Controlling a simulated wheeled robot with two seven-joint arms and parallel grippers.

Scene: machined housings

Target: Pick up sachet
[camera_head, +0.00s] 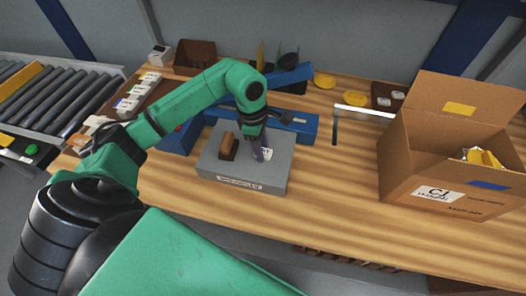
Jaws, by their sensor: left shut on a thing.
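My left gripper (258,149) reaches down from the green arm over the right half of a grey block (213,170) on the wooden table. It is shut on a small white sachet (267,154) with dark print, which shows at the right side of the fingertips. The rest of the sachet is hidden by the fingers. I cannot tell whether it still touches the block. My right gripper is not in view.
A brown cylindrical piece (227,140) stands by a dark recess in the block. Blue bins (296,126) are behind it. An open cardboard box (440,165) with yellow items stands right. A roller conveyor (60,95) is left. The table between block and box is clear.

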